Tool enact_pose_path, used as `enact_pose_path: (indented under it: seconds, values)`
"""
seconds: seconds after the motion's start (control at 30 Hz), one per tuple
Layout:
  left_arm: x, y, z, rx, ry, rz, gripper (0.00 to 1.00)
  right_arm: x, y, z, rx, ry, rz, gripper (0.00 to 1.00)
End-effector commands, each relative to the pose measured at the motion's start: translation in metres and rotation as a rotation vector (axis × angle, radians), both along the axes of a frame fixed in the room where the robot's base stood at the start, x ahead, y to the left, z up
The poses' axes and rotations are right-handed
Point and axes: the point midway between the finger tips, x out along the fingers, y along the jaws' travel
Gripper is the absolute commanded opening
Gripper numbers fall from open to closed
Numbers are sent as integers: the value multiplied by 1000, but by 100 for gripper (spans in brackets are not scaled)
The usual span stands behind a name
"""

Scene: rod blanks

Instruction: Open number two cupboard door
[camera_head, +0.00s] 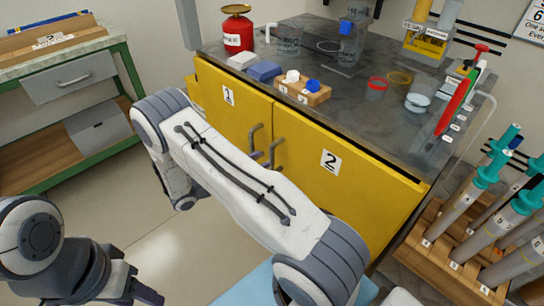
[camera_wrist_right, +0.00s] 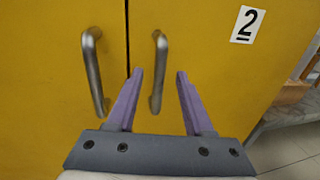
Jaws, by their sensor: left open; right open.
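The number two cupboard door (camera_head: 335,185) is yellow, bears a "2" label and is shut. It also fills the right of the right wrist view (camera_wrist_right: 215,80). Its grey bar handle (camera_wrist_right: 158,75) stands beside the door seam. My right gripper (camera_wrist_right: 159,75) is open and empty, with a purple finger on either side of that handle in the picture; I cannot tell whether the fingertips reach around it. My left gripper (camera_head: 148,295) is low at the left, partly cut off, away from the cupboard.
The number one door (camera_head: 225,100) is shut, and its handle (camera_wrist_right: 92,75) is just left of my right gripper. The grey worktop (camera_head: 340,100) above holds a red tin, beakers and a wooden block. A wooden rack (camera_head: 440,255) of large pipettes stands at the right.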

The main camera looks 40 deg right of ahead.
Motion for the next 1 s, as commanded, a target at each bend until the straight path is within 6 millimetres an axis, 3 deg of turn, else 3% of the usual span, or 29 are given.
enact_pose_path:
  seconds: [0.1,0.3,0.67,0.7,0.83,1.0]
  values:
    - [0,0,-3,0,0,0,50,-3,-23,-1,1,0,-5,52]
    - [0,0,-5,0,0,0,50,-6,-47,-1,2,-1,-3,52]
    - [0,0,-6,0,0,0,50,-7,-54,0,2,-1,0,52]
    - [0,0,-6,0,0,0,50,-7,-54,0,2,-1,0,48]
    - [0,0,-6,0,0,0,50,-6,-54,0,2,-1,0,0]
    - [0,0,-6,0,0,0,50,-6,-53,0,2,-1,1,0]
